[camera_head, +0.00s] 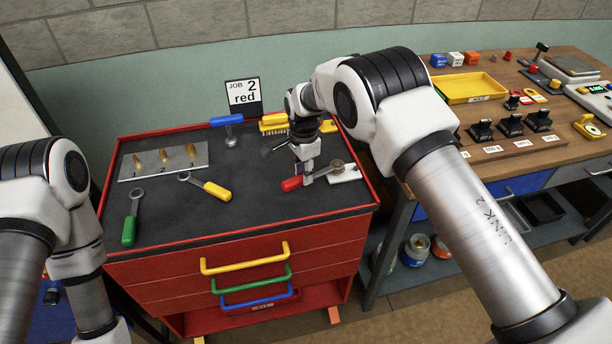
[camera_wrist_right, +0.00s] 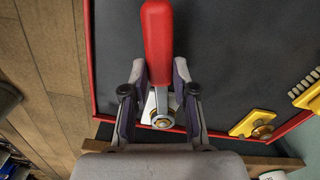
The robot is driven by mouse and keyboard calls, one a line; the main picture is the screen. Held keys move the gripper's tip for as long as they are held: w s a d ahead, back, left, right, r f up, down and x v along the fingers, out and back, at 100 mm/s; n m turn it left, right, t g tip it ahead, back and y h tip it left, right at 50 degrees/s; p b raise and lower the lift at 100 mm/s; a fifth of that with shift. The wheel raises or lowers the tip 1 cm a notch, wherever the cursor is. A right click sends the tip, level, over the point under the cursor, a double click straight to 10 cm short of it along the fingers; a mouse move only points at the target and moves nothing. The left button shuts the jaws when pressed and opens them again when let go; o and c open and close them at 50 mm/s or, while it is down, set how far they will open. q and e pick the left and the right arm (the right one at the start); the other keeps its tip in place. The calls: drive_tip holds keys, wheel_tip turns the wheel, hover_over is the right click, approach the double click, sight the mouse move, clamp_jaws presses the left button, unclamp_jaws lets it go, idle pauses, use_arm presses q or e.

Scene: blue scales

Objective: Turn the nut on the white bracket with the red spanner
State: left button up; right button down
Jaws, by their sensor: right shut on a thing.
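The red spanner (camera_head: 292,184) lies low over the dark mat on the red cabinet, its handle pointing left. My right gripper (camera_head: 308,178) is shut on it. In the right wrist view the red handle (camera_wrist_right: 157,45) runs up from between the fingers of that gripper (camera_wrist_right: 159,88). The spanner's head reaches the nut (camera_head: 337,163) on the white bracket (camera_head: 347,174) at the mat's right edge. In the wrist view the head appears around the nut (camera_wrist_right: 162,121), but how fully it is seated cannot be told. My left gripper is out of view.
A yellow spanner (camera_head: 210,188) and a green spanner (camera_head: 131,222) lie to the left on the mat. Behind are a metal plate (camera_head: 165,160), a blue-handled tool (camera_head: 228,119), a yellow brush (camera_head: 273,124) and a "JOB 2 red" sign (camera_head: 243,95). A wooden bench (camera_head: 500,165) stands right.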

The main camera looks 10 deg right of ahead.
drive_tip(key=shift+w+a+f, duration=0.1)
drive_tip(key=shift+w, duration=0.1)
drive_tip(key=shift+w+a+f+m+b, duration=0.1)
drive_tip(key=shift+w+f+m+b, duration=0.05)
drive_tip(key=shift+w+m+b, duration=0.45)
drive_tip(key=shift+w+a+m, duration=0.1)
drive_tip(key=shift+w+m, duration=0.1)
drive_tip(key=shift+m, duration=0.3)
drive_tip(key=shift+w+m+b, duration=0.4)
drive_tip(key=shift+b, duration=0.15)
drive_tip(key=shift+w+m, duration=0.45)
drive_tip(key=shift+m, duration=0.05)
drive_tip(key=shift+w+b, duration=0.1)
drive_tip(key=shift+b, duration=0.2)
